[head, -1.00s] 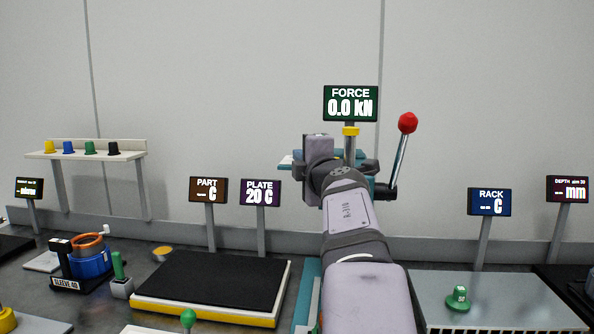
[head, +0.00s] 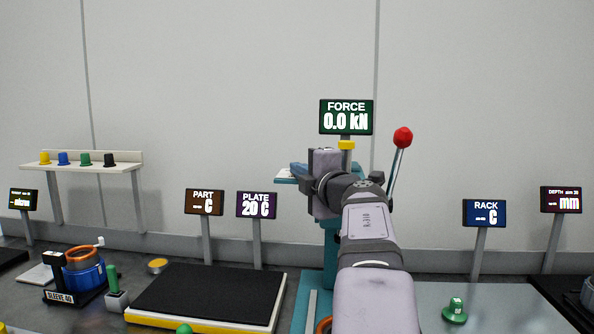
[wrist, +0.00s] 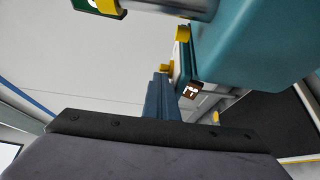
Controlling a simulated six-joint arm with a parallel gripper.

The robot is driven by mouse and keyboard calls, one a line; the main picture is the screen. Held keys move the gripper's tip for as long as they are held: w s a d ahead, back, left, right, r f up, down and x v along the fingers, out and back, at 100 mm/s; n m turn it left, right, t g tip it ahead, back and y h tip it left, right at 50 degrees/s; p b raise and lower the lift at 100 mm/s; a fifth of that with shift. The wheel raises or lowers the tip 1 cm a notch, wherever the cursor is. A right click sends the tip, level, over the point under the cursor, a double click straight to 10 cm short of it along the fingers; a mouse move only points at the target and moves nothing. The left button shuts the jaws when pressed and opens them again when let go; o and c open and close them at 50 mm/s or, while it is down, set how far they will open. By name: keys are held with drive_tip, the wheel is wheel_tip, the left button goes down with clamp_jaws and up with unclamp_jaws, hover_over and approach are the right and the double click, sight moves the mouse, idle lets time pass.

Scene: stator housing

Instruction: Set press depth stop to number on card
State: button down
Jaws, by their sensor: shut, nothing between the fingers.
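The press has a teal body (head: 331,255), a green FORCE display (head: 346,117) reading 0.0 kN, a yellow collar (head: 346,145) and a lever with a red knob (head: 403,137). My wrist and arm cover much of its front. The DEPTH display (head: 561,200) at the far right shows dashes and mm; its small line is too small to read surely. My gripper (head: 297,169) points left beside the press head. In the wrist view its blue fingers (wrist: 161,98) are together and empty, near a yellow piece (wrist: 166,69) beside the teal body. No card is clearly identifiable.
The black-topped plate (head: 205,295) lies left of the press. PART (head: 204,202), PLATE (head: 256,204) and RACK (head: 484,213) displays stand behind on posts. A green knobbed piece (head: 455,310) stands on the grey surface at right. A shelf (head: 90,166) holds several coloured caps.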

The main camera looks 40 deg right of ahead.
drive_tip(key=shift+s+d+r+h, duration=0.2)
drive_tip(key=shift+d+r+h, duration=0.05)
drive_tip(key=shift+d+h, duration=0.1)
drive_tip(key=shift+s+a, duration=0.1)
drive_tip(key=shift+a, duration=0.65)
drive_tip(key=a+b+v, duration=0.1)
drive_tip(key=b+v, duration=0.1)
drive_tip(key=v, duration=0.8)
drive_tip(key=shift+s, duration=0.2)
drive_tip(key=shift+a, duration=0.1)
